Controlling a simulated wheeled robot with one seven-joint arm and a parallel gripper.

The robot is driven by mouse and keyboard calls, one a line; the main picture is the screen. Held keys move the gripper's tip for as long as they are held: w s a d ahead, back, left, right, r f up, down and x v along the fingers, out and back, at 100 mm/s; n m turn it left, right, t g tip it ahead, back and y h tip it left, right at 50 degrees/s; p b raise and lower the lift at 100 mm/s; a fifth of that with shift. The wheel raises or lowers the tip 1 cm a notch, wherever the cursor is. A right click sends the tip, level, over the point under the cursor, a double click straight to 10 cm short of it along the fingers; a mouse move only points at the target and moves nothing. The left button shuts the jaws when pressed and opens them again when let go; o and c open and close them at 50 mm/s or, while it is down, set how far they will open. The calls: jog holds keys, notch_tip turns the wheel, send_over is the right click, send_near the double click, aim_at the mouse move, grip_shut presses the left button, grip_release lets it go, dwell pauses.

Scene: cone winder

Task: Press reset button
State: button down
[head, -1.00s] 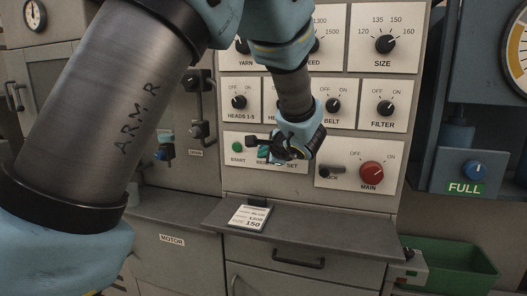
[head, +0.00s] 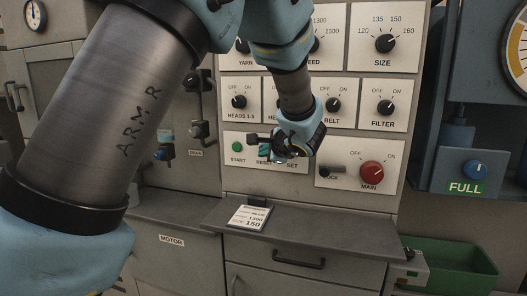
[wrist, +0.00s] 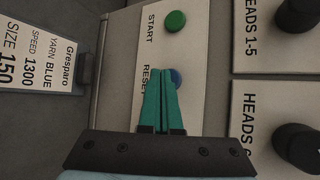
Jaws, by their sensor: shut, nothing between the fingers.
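The blue reset button (wrist: 176,77) shows in the wrist view beside the RESET label, partly hidden behind my fingertips. My gripper (wrist: 161,78) is shut and empty, its two green fingers side by side with their tips over the button's edge. Whether the tips touch the button I cannot tell. In the head view my gripper (head: 263,150) is in front of the START and RESET panel and hides the button. The green start button (head: 237,147) is left of it; it also shows in the wrist view (wrist: 175,21).
The MAIN knob (head: 371,175) and the lock lever (head: 332,170) are to the right. The HEADS 1-5 knob (head: 239,102) is above. A grey shelf (head: 320,240) with an order card (head: 250,218) juts out below. A green bin (head: 450,268) stands at lower right.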

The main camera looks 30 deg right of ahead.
jog(key=shift+w+d, duration=0.25)
jog(key=shift+d, duration=0.05)
dwell(0.5)
jog(key=shift+a, duration=0.1)
jog(key=shift+s+a+b, duration=0.5)
jog(key=shift+s+b, duration=0.1)
jog(key=shift+b, duration=0.2)
jog(key=shift+s, duration=0.1)
jog(key=shift+s+a+b, duration=1.35)
jog(key=shift+s+a, duration=0.35)
jog(key=shift+s, duration=0.05)
jog(key=shift+a, duration=0.1)
